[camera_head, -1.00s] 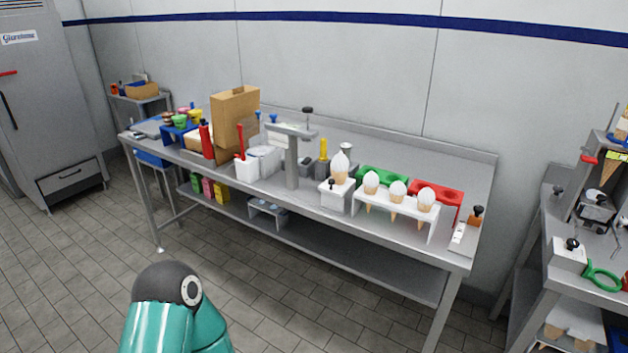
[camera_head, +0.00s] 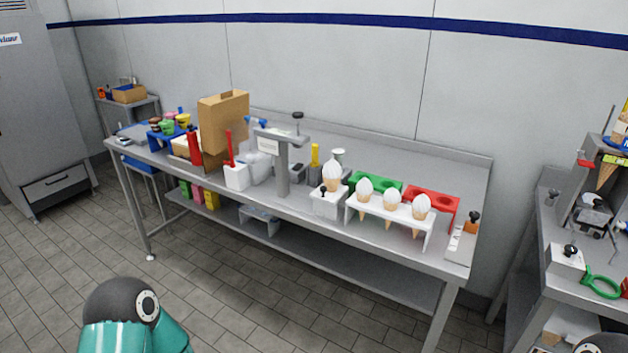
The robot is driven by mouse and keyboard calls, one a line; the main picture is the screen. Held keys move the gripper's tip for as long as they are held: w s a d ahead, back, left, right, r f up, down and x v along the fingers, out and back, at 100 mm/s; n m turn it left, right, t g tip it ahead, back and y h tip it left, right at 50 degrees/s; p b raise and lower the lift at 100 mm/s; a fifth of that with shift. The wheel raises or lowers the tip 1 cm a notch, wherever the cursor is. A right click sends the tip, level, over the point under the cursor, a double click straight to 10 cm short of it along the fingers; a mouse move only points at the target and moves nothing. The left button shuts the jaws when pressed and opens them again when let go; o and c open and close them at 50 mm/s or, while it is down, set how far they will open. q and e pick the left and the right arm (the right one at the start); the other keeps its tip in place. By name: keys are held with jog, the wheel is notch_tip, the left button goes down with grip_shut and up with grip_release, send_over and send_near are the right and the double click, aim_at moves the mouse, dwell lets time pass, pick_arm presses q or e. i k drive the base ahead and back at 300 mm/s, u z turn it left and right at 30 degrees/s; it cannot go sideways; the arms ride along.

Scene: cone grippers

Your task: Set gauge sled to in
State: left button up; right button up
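A small slide with an orange block and a black knob (camera_head: 472,222) sits at the right end of the long metal table, beside a white marked strip (camera_head: 456,238). It looks like the gauge sled, but its exact setting is too small to tell. A white block with a black knob (camera_head: 325,203) holds a single white-topped cone (camera_head: 332,177) near the table's front edge. Neither gripper shows. Only a teal and black link of my arm shows at the lower left, and a dark rounded part of mine at the lower right edge.
A white rack (camera_head: 385,212) with cones stands along the front of the long table (camera_head: 370,250). Green (camera_head: 376,185) and red (camera_head: 432,203) holders stand behind it. A grey post stand (camera_head: 283,170) and a cardboard box (camera_head: 222,125) are further left. Another bench (camera_head: 560,285) stands at right.

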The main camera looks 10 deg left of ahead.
aim_at(326, 204)
jog(key=i, duration=0.85)
jog(key=z, duration=0.05)
